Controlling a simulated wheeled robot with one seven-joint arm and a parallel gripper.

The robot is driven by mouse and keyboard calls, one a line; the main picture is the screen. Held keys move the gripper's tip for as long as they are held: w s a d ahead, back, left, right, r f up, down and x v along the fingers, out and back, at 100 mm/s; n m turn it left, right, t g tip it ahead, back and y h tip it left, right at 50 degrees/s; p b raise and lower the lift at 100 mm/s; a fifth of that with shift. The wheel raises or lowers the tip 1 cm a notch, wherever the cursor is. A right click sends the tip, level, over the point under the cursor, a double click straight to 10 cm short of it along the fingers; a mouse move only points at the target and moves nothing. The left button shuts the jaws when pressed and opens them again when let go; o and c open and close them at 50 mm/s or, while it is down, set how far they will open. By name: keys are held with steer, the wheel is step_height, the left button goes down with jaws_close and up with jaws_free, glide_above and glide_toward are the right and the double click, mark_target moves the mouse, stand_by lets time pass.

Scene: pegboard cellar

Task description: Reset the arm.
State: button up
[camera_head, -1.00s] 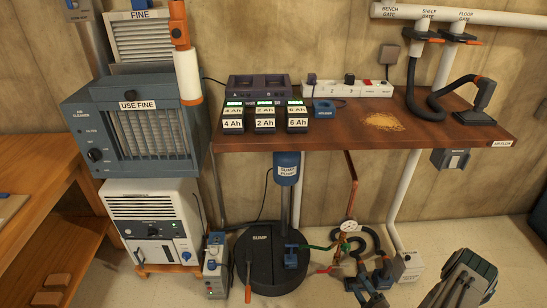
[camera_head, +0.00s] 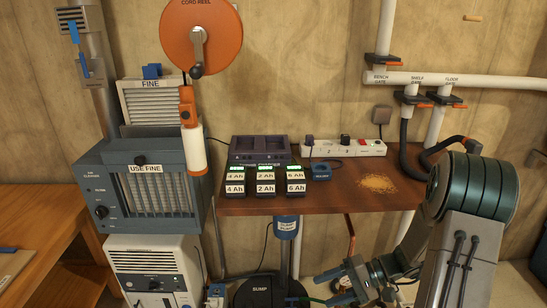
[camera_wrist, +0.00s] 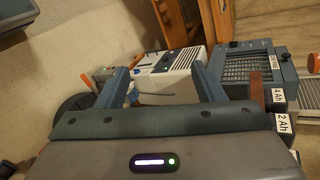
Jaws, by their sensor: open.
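My arm (camera_head: 455,225) rises at the right of the head view, in front of the bench's right part. My gripper (camera_head: 332,287) is low in the middle of that view, below and in front of the bench's front edge. In the wrist view my gripper (camera_wrist: 162,84) has its two blue fingers well apart, with nothing held between them. The white floor unit (camera_wrist: 175,68) and the blue-grey air cleaner (camera_wrist: 250,65) show beyond the fingers. Part of the lower arm is cut off by the frame's bottom edge.
The bench (camera_head: 330,195) carries labelled battery packs (camera_head: 265,182), a charger (camera_head: 258,149), a power strip (camera_head: 345,148) and sawdust (camera_head: 377,184). A black sump (camera_head: 262,292) stands below. A cord reel (camera_head: 201,36) hangs upper left. Hoses and pipes (camera_head: 437,123) are behind my arm.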

steer(key=s+r+n+t+h+p, duration=0.1)
steer(key=s+r+h+p, duration=0.3)
steer(key=r, duration=0.8)
steer(key=s+r+n+t+h+p, duration=0.1)
steer(key=s+r+h+p, duration=0.3)
steer(key=s+r+h, duration=0.4)
step_height(320, 180, up, 4)
steer(key=shift+s+d+r+n+t+h, duration=0.2)
steer(key=shift+s+r+n+t+h, duration=0.15)
steer(key=shift+s+t, duration=0.3)
